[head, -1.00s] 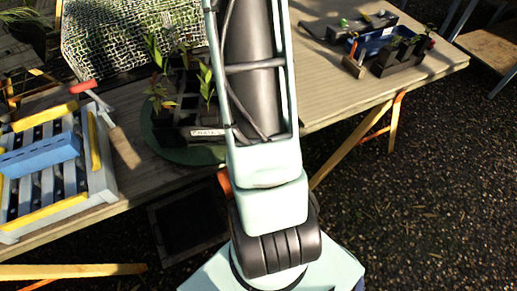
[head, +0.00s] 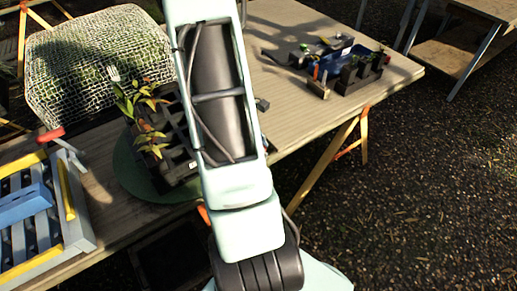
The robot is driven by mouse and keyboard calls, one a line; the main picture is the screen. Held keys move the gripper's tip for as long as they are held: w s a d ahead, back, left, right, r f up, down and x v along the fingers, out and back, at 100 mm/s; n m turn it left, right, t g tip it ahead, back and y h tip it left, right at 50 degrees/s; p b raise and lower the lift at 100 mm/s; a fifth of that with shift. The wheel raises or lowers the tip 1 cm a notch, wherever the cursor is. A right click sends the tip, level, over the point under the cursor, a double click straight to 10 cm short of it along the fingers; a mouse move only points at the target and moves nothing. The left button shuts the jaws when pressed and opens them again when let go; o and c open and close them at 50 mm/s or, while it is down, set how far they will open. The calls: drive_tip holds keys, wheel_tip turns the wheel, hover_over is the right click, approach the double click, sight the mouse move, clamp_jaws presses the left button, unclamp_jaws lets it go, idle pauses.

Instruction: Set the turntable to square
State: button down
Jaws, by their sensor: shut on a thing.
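The turntable (head: 127,172) is a round green disc on the wooden table, left of my arm. A black cell tray (head: 174,140) with several leafy seedlings (head: 146,103) sits on it. The tray looks skewed to the table's edges. My arm covers the right part of the tray and disc, so its exact angle is hard to judge. My gripper is hidden behind my arm, and its contact with the tray or turntable does not show. A small dark piece shows just right of my arm; I cannot tell what it belongs to.
A slatted crate (head: 66,242) with yellow strips stands at the front left, a red-handled tool (head: 52,134) beside it. A netted mound (head: 85,65) is behind. A blue bin (head: 333,62) and black tray (head: 361,72) stand far right. Bare table (head: 290,110) lies between.

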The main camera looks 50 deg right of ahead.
drive_tip(key=shift+w+d, duration=0.3)
drive_tip(key=shift+w+d+r, duration=0.1)
drive_tip(key=c, duration=1.8)
unclamp_jaws()
drive_tip(key=v, duration=1.2)
